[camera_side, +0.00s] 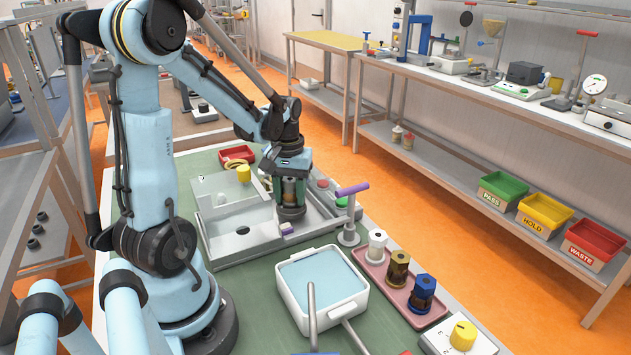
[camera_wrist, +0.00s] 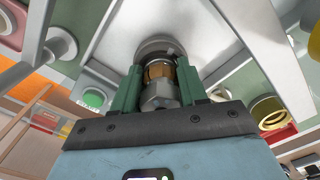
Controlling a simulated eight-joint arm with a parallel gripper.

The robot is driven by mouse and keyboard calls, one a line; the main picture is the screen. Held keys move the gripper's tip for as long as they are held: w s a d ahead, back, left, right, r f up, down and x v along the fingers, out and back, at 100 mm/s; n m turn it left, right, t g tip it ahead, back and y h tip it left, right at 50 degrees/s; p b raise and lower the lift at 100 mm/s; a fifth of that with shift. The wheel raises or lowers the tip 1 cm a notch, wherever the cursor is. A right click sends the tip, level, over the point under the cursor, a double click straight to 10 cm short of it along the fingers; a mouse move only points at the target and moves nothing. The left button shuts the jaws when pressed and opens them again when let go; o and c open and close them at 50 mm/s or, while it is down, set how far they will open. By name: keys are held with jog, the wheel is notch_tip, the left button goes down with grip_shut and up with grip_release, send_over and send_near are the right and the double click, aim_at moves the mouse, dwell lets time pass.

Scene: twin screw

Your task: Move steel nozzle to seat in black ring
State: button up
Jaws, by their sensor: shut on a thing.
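My gripper (camera_side: 291,188) is shut on the steel nozzle, its green fingers on either side. In the wrist view the nozzle (camera_wrist: 160,95) shows a steel hex end with an amber-brown band beyond it, between the fingers. In the side view the nozzle (camera_side: 289,190) is upright and partly hidden by the fingers. Directly below it is a dark round ring-like part (camera_side: 291,213) on the grey fixture. In the wrist view a round grey mount (camera_wrist: 158,48) surrounds the nozzle's far end. I cannot tell how deep the nozzle sits in it.
A white basin (camera_side: 290,303) stands in front. A red bin (camera_side: 237,155) is behind the grey fixture tray (camera_side: 215,242).

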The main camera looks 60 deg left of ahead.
aim_at(289, 180)
jog(key=shift+f, duration=0.45)
dwell(0.6)
jog(key=o, duration=0.9)
jog(key=shift+c, duration=0.4)
jog(key=shift+o, duration=0.4)
jog(key=shift+r, duration=0.1)
jog(key=shift+r, duration=0.2)
jog(key=o, duration=0.3)
jog(key=shift+w+r, duration=0.1)
jog(key=shift+r, duration=0.4)
jog(key=shift+o, duration=0.2)
jog(key=shift+r, duration=2.75)
